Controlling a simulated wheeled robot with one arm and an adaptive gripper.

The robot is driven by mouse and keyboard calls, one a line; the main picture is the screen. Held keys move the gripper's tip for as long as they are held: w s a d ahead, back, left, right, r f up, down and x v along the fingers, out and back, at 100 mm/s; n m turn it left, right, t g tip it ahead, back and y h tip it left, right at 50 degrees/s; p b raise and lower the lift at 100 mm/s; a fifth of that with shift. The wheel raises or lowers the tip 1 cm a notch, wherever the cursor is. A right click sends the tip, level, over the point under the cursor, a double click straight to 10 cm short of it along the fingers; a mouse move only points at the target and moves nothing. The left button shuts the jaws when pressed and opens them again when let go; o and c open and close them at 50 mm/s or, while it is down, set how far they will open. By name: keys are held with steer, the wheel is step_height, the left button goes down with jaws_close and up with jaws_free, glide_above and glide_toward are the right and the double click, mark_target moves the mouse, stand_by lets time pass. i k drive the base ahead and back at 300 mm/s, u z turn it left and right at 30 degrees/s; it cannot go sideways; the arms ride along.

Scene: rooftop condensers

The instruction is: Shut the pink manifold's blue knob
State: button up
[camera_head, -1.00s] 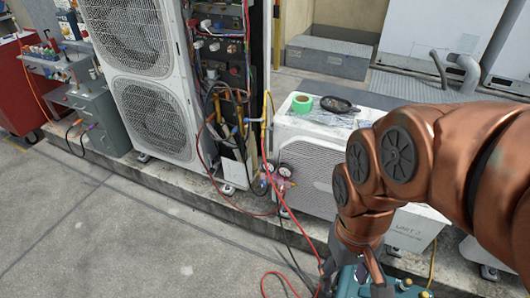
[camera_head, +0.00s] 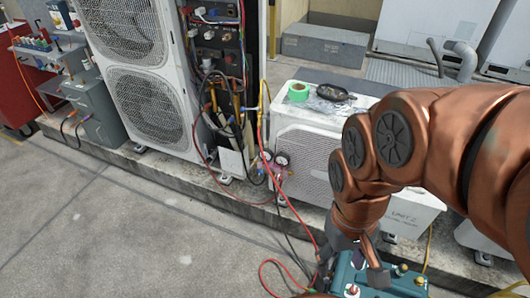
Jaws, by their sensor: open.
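The pink manifold (camera_head: 273,173) hangs at the front left corner of the low white condenser unit, with two round gauges (camera_head: 275,158) on top. Its blue knob (camera_head: 259,172) seems to be the small blue spot on its left side; it is too small to tell how far it is turned. My gripper (camera_head: 353,264) is at lower centre-right, below my copper arm.
The low white unit (camera_head: 305,150) carries green tape (camera_head: 298,91) and a dark object (camera_head: 335,92). Red and black hoses (camera_head: 297,222) trail from the manifold to the ground. A teal machine (camera_head: 378,279) stands beneath my gripper. Open concrete (camera_head: 130,230) lies at left; a tall condenser (camera_head: 145,75) stands behind.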

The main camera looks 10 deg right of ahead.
mark_target(260, 172)
steer(key=z, duration=1.6)
steer(key=k, duration=1.25)
steer(key=u, duration=1.9)
steer(key=i, duration=0.5)
steer(key=z, duration=0.05)
